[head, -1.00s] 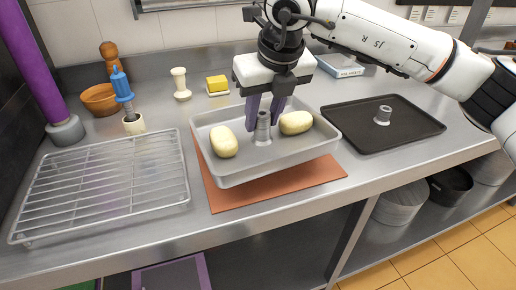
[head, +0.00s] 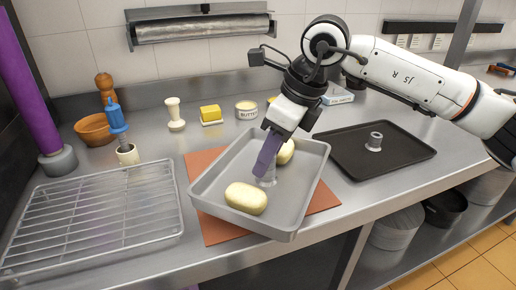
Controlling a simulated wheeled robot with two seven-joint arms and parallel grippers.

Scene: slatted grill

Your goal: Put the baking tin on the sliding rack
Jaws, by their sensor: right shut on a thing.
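The baking tin (head: 225,166) is a grey rectangular pan with a grey post (head: 267,181) in its middle. Two pale oval loaves lie in it, one at the front (head: 246,198) and one behind (head: 286,152), partly hidden by my gripper. My right gripper (head: 267,160) comes down from above, its purple fingers shut on the post. The tin is turned askew over the orange mat and looks raised off it, though the gap is hard to judge. The wire rack (head: 95,222) is empty, at the left on the counter. My left gripper is not in view.
A black tray (head: 400,160) with a similar post lies right of the tin. The counter's front edge is close to the tin.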

